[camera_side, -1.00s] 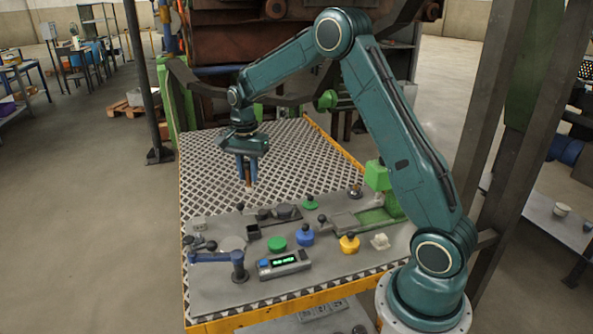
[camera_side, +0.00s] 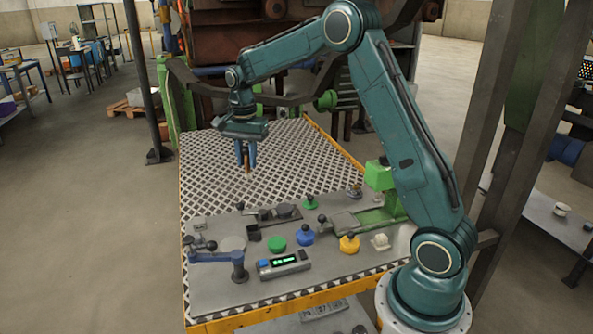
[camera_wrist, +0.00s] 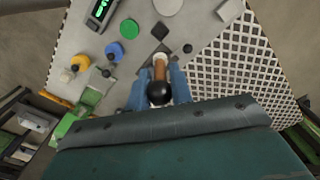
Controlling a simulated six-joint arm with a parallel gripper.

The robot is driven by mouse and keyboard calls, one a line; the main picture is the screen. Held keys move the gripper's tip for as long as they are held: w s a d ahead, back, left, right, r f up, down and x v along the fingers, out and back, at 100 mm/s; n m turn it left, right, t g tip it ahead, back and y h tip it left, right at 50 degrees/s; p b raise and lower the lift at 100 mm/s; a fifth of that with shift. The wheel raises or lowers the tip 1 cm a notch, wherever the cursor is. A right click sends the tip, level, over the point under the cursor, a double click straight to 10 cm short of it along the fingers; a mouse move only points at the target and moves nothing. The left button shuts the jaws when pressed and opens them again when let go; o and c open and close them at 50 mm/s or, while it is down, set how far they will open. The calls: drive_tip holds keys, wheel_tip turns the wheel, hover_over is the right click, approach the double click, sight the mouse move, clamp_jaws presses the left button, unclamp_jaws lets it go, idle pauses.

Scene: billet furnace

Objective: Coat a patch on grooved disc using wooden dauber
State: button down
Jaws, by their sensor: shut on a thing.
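My gripper (camera_side: 246,158) is shut on the wooden dauber (camera_side: 247,168), which hangs down above the far, lattice-patterned part of the table. In the wrist view the dauber (camera_wrist: 160,72) shows between my blue fingers as a brown handle with a dark round end towards the camera; its lower tip is hard to make out. A light grey round disc (camera_side: 233,243) lies flat on the near grey plate, well apart from the dauber; it also shows at the top of the wrist view (camera_wrist: 168,5). Its grooves are too small to see, and I cannot tell for sure that it is the grooved disc.
A display box (camera_side: 284,264) and a blue arm-like fixture (camera_side: 220,258) are nearer. The far lattice is clear.

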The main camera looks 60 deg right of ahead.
idle(0.5)
drive_tip(key=s+a+f, duration=0.1)
drive_tip(key=s+f, duration=0.7)
drive_tip(key=f, duration=0.3)
drive_tip(key=shift+s+f, duration=0.2)
drive_tip(key=shift+s, duration=0.1)
drive_tip(key=shift+f, duration=0.2)
drive_tip(key=shift+f, duration=2.8)
drive_tip(key=shift+f, duration=0.6)
idle(0.6)
drive_tip(key=shift+r, duration=0.1)
wheel_tip(320, 180, up, 7)
idle(1.1)
idle(0.4)
